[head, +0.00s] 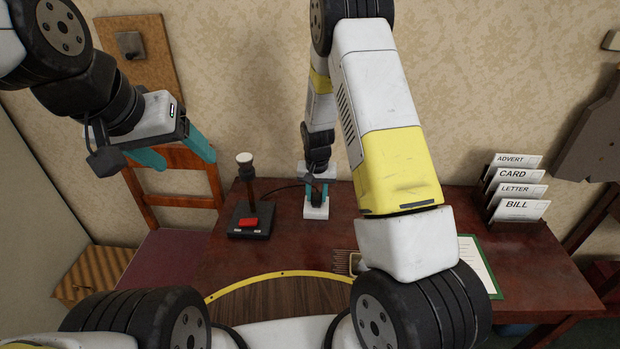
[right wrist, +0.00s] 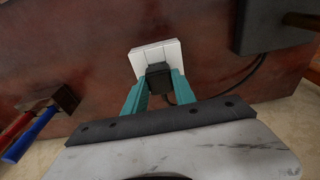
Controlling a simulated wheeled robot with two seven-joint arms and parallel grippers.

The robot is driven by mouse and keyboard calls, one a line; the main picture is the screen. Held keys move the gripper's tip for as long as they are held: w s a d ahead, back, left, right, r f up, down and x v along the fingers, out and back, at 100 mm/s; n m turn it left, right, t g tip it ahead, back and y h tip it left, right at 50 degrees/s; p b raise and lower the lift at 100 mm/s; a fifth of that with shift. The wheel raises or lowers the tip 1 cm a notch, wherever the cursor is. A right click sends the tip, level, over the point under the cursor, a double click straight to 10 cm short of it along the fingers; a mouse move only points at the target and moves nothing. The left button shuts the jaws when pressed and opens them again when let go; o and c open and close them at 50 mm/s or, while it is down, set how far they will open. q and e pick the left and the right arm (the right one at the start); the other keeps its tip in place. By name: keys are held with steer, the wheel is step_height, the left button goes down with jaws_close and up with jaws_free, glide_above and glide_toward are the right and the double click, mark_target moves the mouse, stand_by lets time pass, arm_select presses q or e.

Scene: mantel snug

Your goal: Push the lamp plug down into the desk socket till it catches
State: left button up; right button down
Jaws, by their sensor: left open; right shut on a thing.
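The lamp plug (right wrist: 159,79) is a dark block between the teal fingers of my right gripper (right wrist: 158,88), which is shut on it. The white desk socket (right wrist: 148,55) lies right at the plug in the right wrist view. In the head view the socket (head: 316,212) stands on the red-brown desk, with my right gripper (head: 317,190) over it. The plug's lower end is hidden, so I cannot tell how deep it sits. My left gripper (head: 175,158) is open and empty, raised at the left above the chair.
A lamp-like post on a black base with a red button (head: 249,222) stands left of the socket, a dark cord behind it. A letter rack (head: 515,215) stands at the right. The desk's left front is clear.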

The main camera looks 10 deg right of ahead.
steer(key=shift+f, duration=0.6)
steer(key=c, duration=0.9)
jaws_free()
steer(key=shift+c, duration=0.2)
steer(key=shift+r, duration=0.1)
steer(key=r, duration=0.5)
steer(key=s+r, duration=0.1)
steer(key=r, duration=0.1)
steer(key=shift+a+r, duration=0.1)
steer(key=shift+r, duration=0.15)
